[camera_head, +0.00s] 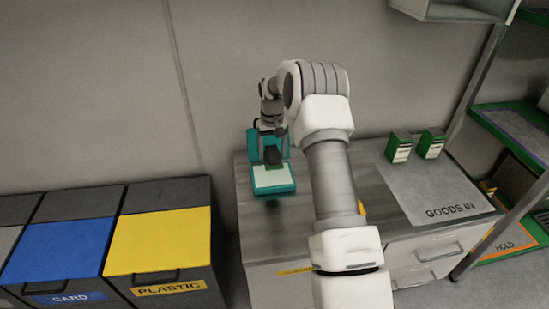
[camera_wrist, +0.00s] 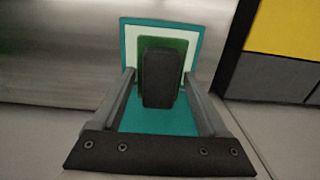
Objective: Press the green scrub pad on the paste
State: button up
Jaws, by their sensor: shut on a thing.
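The green scrub pad (camera_wrist: 178,45) has a black block-shaped handle (camera_wrist: 162,78) on it. My gripper (camera_wrist: 160,82) is shut on the black handle, a finger on each side. In the head view my gripper (camera_head: 272,134) points down, with the dark handle (camera_head: 273,157) below it. The pad is over a teal stand (camera_head: 273,189) with a pale top plate (camera_head: 263,180). I cannot tell whether the pad touches the plate. I cannot make out any paste; the pad and handle hide part of the plate.
The stand is at the left end of a grey counter (camera_head: 375,180). Two green-and-white boxes (camera_head: 400,147) (camera_head: 431,143) stand at the back right, behind a "GOODS IN" mat (camera_head: 440,195). Blue (camera_head: 60,250) and yellow (camera_head: 160,240) bins are at left. A green shelf rack (camera_head: 515,135) stands at right.

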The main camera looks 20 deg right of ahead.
jog(key=shift+w, duration=0.3)
jog(key=shift+w+d+f, duration=0.1)
jog(key=shift+f, duration=0.15)
jog(key=shift+f+b, duration=2.1)
jog(key=shift+f, duration=0.7)
jog(key=shift+f, duration=0.6)
jog(key=shift+r+p, duration=2.2)
jog(key=shift+r, duration=1.4)
